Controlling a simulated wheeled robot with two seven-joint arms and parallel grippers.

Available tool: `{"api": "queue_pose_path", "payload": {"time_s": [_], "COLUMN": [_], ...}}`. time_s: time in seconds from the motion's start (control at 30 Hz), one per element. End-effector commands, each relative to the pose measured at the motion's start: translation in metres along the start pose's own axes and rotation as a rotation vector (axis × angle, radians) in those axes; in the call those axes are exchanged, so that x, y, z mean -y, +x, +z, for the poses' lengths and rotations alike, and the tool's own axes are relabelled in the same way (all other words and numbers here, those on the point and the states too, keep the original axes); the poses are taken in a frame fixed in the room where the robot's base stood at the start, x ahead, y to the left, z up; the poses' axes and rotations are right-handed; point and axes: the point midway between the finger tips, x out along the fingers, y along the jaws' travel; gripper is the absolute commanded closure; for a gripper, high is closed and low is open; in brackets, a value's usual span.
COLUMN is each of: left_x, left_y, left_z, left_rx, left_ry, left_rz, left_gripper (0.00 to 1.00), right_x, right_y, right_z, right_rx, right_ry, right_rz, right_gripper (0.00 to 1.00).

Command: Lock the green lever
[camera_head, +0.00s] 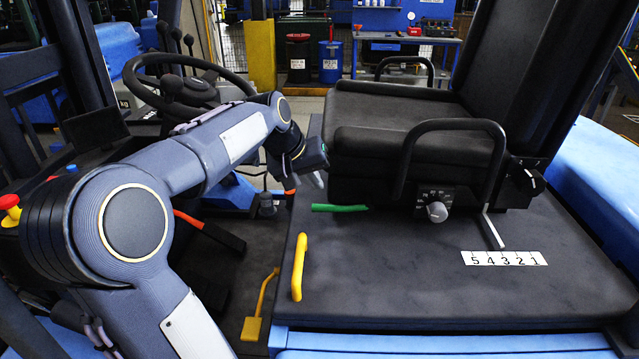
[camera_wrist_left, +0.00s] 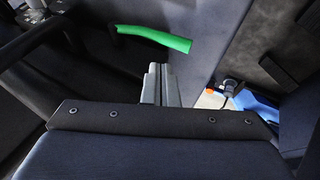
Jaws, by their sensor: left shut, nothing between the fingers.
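The green lever (camera_head: 340,208) is a short green handle that sticks out to the left from under the front of the black seat. It also shows in the left wrist view (camera_wrist_left: 155,38), near the top and beyond my fingers. My left gripper (camera_head: 314,180) is beside the seat's front edge, a little above and left of the lever in the head view. Its fingers show together in the left wrist view (camera_wrist_left: 160,84), shut and empty, with a visible gap to the lever. My right gripper is not in view.
A yellow handle (camera_head: 299,267) stands on the dark platform, with a yellow pedal (camera_head: 257,310) lower left. The seat's armrest (camera_head: 450,135), a grey knob (camera_head: 437,212) and a metal lever (camera_head: 492,229) are to the right. A steering wheel (camera_head: 190,85) is behind my arm.

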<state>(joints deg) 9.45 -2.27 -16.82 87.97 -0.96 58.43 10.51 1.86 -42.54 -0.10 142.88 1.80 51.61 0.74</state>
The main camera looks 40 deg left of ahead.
Motion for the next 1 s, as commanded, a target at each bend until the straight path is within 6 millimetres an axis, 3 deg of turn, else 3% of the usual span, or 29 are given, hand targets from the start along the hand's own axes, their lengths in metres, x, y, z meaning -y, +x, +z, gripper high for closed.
{"api": "queue_pose_path", "payload": {"time_s": [0.2,0.4,1.0], "left_x": [0.005,0.007,0.007], "left_y": [-0.046,-0.071,-0.077], "left_z": [0.001,0.002,0.002], "left_rx": [-0.003,-0.001,0.001], "left_ry": [-0.001,-0.001,-0.001], "left_rz": [0.001,-0.001,-0.001], "left_gripper": [1.00,1.00,1.00], "right_x": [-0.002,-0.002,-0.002], "right_y": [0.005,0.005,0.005], "right_z": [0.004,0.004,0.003], "right_rx": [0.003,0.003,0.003], "right_ry": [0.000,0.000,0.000], "right_rz": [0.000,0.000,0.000], "right_gripper": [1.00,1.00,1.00]}}
